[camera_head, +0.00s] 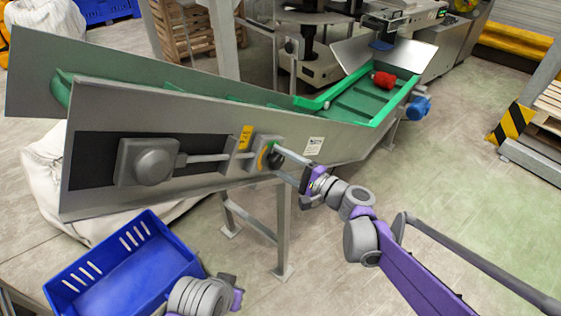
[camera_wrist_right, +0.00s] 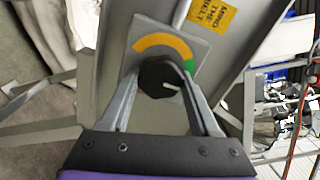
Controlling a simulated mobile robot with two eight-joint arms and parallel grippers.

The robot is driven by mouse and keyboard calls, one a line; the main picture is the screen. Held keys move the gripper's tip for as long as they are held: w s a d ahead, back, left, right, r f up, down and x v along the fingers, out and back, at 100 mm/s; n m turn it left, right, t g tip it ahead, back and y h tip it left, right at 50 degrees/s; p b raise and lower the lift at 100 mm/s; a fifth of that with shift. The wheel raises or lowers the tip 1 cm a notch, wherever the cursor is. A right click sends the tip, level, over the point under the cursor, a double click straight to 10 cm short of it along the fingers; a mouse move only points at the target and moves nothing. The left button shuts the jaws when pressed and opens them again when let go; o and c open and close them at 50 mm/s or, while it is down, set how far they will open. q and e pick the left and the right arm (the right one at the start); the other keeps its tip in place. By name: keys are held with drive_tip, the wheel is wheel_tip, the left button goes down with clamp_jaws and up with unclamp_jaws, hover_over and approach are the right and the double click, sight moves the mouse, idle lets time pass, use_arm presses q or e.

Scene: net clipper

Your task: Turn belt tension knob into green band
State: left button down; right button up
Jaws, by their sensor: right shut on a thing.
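The black belt tension knob (camera_wrist_right: 157,77) sits on a grey dial plate (camera_wrist_right: 147,30) on the conveyor's side. A yellow-orange band (camera_wrist_right: 160,44) arcs above it, and a green band (camera_wrist_right: 189,66) shows at its right, partly behind a finger. A short white mark on the knob points right and slightly down. My right gripper (camera_wrist_right: 158,80) is shut on the knob, one finger on each side. In the head view the right gripper (camera_head: 281,160) reaches the knob from the right. Part of my left arm shows at the bottom; its fingers cannot be made out.
The conveyor (camera_head: 210,160) slopes across the view, with a motor box (camera_head: 150,162) and rod left of the dial. A red object (camera_head: 384,80) lies on its green belt. A blue crate (camera_head: 125,270) stands lower left.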

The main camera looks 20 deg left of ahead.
drive_tip(key=o, duration=1.4)
drive_tip(key=shift+c, duration=0.2)
drive_tip(key=shift+d, duration=0.1)
drive_tip(key=v, duration=1)
drive_tip(key=shift+s+d, duration=0.2)
drive_tip(key=shift+d, duration=0.05)
drive_tip(key=s+d+f+n+g+h+p, duration=0.1)
drive_tip(key=s+d+n+h+p, duration=0.3)
drive_tip(key=s+d+h, duration=0.4)
drive_tip(key=s+d+f+n+g+h+p, duration=0.1)
drive_tip(key=s+d+f+n+h+p, duration=0.3)
drive_tip(key=s+d+h, duration=0.4)
drive_tip(key=s+d, duration=0.6)
drive_tip(key=s, duration=0.1)
drive_tip(key=shift+d+n, duration=0.15)
drive_tip(key=shift+n, duration=0.15)
